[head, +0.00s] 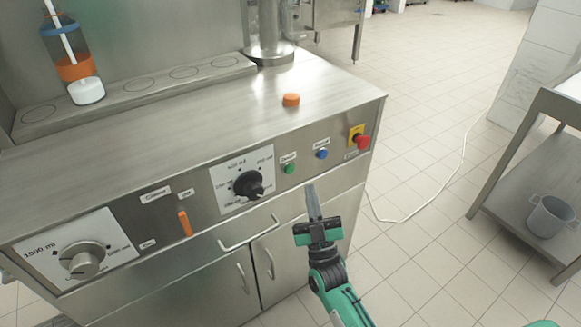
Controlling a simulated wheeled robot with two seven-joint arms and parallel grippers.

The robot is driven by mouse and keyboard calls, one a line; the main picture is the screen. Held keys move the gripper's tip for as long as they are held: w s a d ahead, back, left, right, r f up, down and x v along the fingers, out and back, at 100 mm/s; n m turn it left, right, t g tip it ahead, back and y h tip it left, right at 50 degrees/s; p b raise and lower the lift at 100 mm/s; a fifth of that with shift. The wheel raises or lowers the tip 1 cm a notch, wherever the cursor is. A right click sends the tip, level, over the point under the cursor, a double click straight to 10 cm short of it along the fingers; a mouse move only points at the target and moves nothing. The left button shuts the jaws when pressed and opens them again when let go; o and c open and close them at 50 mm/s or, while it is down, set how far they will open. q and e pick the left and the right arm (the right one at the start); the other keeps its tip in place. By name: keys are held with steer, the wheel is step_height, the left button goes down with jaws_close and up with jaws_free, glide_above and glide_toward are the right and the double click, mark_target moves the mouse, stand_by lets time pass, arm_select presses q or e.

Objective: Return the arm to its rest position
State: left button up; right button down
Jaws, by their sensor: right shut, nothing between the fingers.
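My right gripper (313,204) is shut and empty. It hangs in front of the steel cup filler machine (205,115), below the green button (289,169) and to the right of the black dial (247,184). Its green and black arm comes up from the bottom edge, right of centre. I cannot tell whether the fingertips touch the panel, but they look apart from the buttons. My left gripper is not in view.
The panel also carries a blue button (322,154), a red emergency knob (362,142), an orange lever (185,223) and a silver dial (82,261). An orange cap (291,99) sits on top. A shelf with a pot (550,215) stands right. Tiled floor between is clear except a cable (440,190).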

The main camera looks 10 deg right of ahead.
steer(key=shift+s+d, duration=0.15)
steer(key=shift+s, duration=0.3)
